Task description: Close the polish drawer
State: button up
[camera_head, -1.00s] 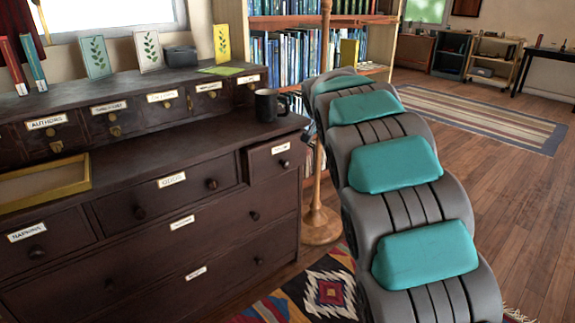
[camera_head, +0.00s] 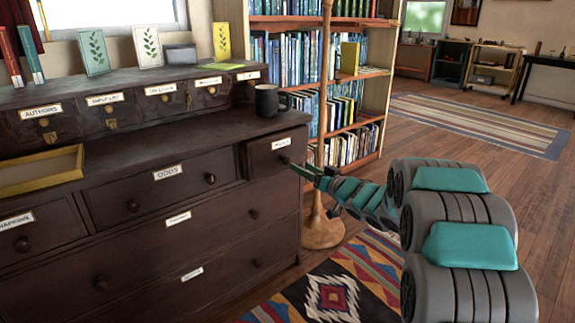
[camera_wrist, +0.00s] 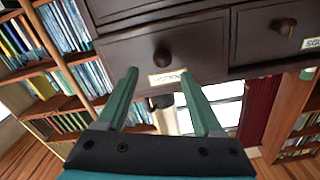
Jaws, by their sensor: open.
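The polish drawer (camera_head: 262,160) is the small dark wooden drawer at the top right of the dresser. Its front seems to stand a little proud of the odds drawer beside it. My gripper (camera_head: 298,169) is in front of it, with its green fingertips close to the round knob (camera_head: 284,160). In the wrist view, which looks upside down, the polish drawer (camera_wrist: 205,55) shows its label (camera_wrist: 167,77) and knob (camera_wrist: 162,57) ahead of my open, empty gripper (camera_wrist: 158,73). I cannot tell whether a finger touches the drawer.
The odds drawer (camera_head: 110,203) is to the left. A dark mug (camera_head: 266,101) stands on the dresser top above the polish drawer. A wooden stand (camera_head: 322,230) rises beside the dresser's right end, near my arm. A bookcase (camera_head: 384,80) is behind; open floor lies to the right.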

aim_at(289, 161)
jog(key=x, duration=0.7)
jog(key=shift+w+a+f, duration=0.1)
jog(key=shift+w+a, duration=0.05)
jog(key=shift+a, duration=0.25)
grip_shut()
dwell(1.2)
